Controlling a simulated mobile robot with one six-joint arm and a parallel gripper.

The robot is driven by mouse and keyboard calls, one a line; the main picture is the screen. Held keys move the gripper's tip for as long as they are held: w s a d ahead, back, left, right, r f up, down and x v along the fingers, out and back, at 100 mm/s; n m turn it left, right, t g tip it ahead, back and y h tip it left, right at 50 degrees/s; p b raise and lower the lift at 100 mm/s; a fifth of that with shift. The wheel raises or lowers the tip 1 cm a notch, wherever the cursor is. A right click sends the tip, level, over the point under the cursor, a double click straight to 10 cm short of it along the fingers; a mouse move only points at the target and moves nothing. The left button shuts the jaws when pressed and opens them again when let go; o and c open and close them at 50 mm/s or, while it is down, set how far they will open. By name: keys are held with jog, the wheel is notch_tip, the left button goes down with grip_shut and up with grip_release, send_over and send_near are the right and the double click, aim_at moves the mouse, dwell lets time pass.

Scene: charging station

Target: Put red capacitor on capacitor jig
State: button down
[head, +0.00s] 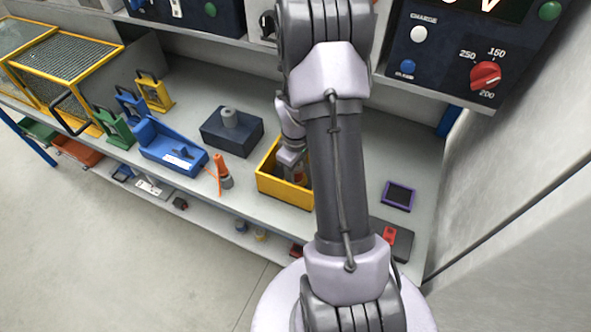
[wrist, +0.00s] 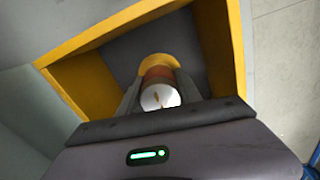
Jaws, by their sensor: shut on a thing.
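In the wrist view, my gripper (wrist: 159,88) points down into a yellow bin (wrist: 88,42). Its two fingers are shut on the sides of a reddish-brown capacitor (wrist: 158,74) with a white round end facing the camera. A yellow round shape shows just behind the capacitor. In the head view, the yellow bin (head: 283,194) stands on the shelf. My gripper (head: 293,156) reaches into it, partly hidden by my arm, and a bit of red shows there. A dark blue-grey block with a grey cylinder on top (head: 231,130) stands left of the bin; it may be the capacitor jig.
An orange-tipped tool (head: 222,170) and a blue tray (head: 172,148) stand left of the bin. A purple-edged pad (head: 398,196) and a dark block with a red part (head: 396,240) lie right of my arm. Control panels (head: 460,50) hang above the shelf.

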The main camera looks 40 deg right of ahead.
jog(key=shift+f, duration=0.1)
jog(key=c, duration=0.7)
grip_release()
jog(key=shift+c, duration=0.2)
notch_tip(320, 180, up, 18)
jog(key=p, duration=0.6)
jog(key=shift+f, duration=0.25)
